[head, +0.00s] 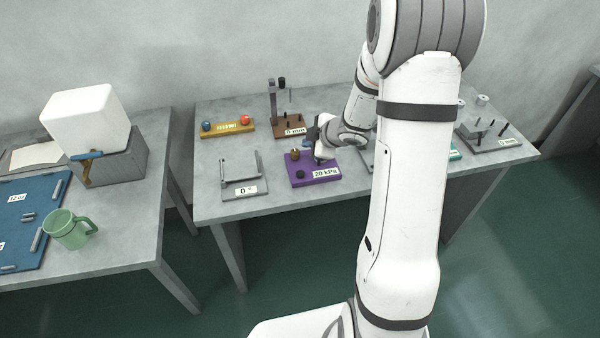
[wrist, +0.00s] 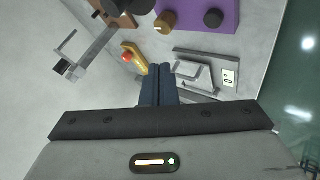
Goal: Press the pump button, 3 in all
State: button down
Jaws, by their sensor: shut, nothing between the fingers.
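A purple block (head: 304,171) on the middle table bears a label reading 20 kPa, a round black button (head: 300,174) and a brass knob (head: 295,155). In the wrist view the purple block (wrist: 196,8), the black button (wrist: 213,18) and the brass knob (wrist: 165,22) are at the top edge. Part of the block is cut off there. My gripper (head: 319,155) is over the right back part of the block in the head view, partly hidden by its own wrist. In the wrist view its dark fingers (wrist: 159,72) are together and empty.
A grey fixture labelled 0° (head: 240,175) stands left of the block. Behind are a yellow board (head: 227,128) with blue and red knobs and a brown stand (head: 288,126). My arm hides part of the table's right side. A green mug (head: 70,230) stands on the left table.

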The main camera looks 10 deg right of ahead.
jog(key=s+d+r+m+h, duration=0.2)
jog(key=s+r+m+h, duration=0.25)
jog(key=r, duration=0.25)
jog(key=s+d+r+m+h, duration=0.3)
jog(key=s+r+m, duration=0.3)
jog(key=r, duration=0.1)
jog(key=s+a+r+m+g+y, duration=0.1)
jog(key=s+a, duration=0.3)
jog(key=s, duration=0.5)
jog(key=s+a+r+m+g+y, duration=0.1)
jog(key=s+a+m+g+y, duration=0.1)
jog(key=s, duration=0.7)
jog(key=shift+s+a+r+m+g, duration=0.2)
jog(key=shift+a+m+g, duration=0.65)
jog(key=shift+m, duration=0.3)
